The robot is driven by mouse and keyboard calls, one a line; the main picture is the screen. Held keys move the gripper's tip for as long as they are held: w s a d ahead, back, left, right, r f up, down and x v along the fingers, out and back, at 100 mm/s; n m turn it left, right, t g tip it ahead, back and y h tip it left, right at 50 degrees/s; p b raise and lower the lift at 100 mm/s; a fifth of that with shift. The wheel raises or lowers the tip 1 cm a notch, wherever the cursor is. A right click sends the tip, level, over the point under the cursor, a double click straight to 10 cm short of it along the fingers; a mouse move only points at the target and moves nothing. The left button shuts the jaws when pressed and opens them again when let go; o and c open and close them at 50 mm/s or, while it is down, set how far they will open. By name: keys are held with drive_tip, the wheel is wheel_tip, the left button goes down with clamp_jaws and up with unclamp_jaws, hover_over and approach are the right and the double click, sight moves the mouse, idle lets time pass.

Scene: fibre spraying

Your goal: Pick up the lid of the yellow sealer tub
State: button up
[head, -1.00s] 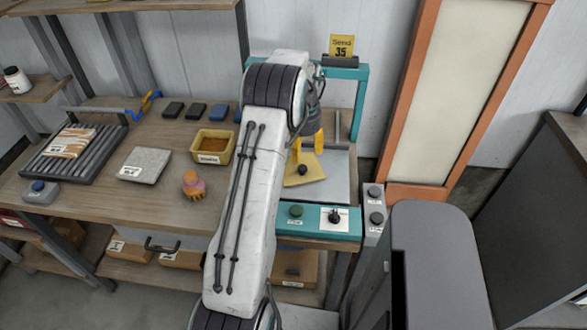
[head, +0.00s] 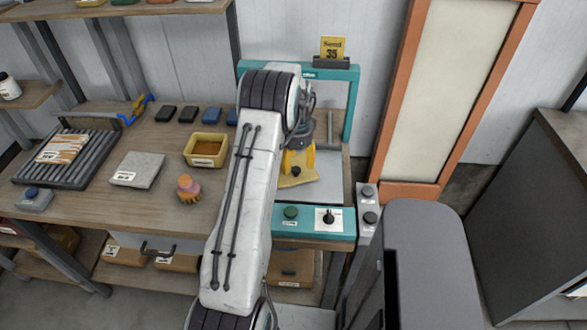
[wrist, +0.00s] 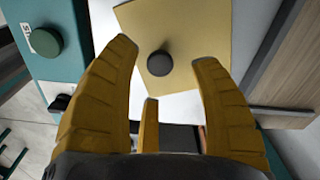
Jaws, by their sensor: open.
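The yellow lid (head: 311,175) is a flat square plate with a dark round knob (head: 296,171). It lies on the pale plate of the teal-framed station. The yellow sealer tub (head: 190,157) stands uncovered to the left on the bench, with brown contents. My gripper (head: 297,163) is over the lid, partly hidden by my arm. In the wrist view its yellow fingers (wrist: 165,72) are spread and empty, with the lid (wrist: 205,38) beyond them. The knob (wrist: 160,63) appears between the fingertips; I cannot tell the remaining gap.
The teal frame (head: 353,105) rises around the station, with a green button (head: 291,212) and a switch (head: 328,218) at its front. A pink-and-orange brush (head: 189,189), a grey slab (head: 138,169) and a roller rack (head: 32,168) occupy the bench at left.

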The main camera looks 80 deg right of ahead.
sight(296, 169)
drive_tip(key=shift+f+p, duration=0.35)
drive_tip(key=shift+f, duration=1.4)
clamp_jaws()
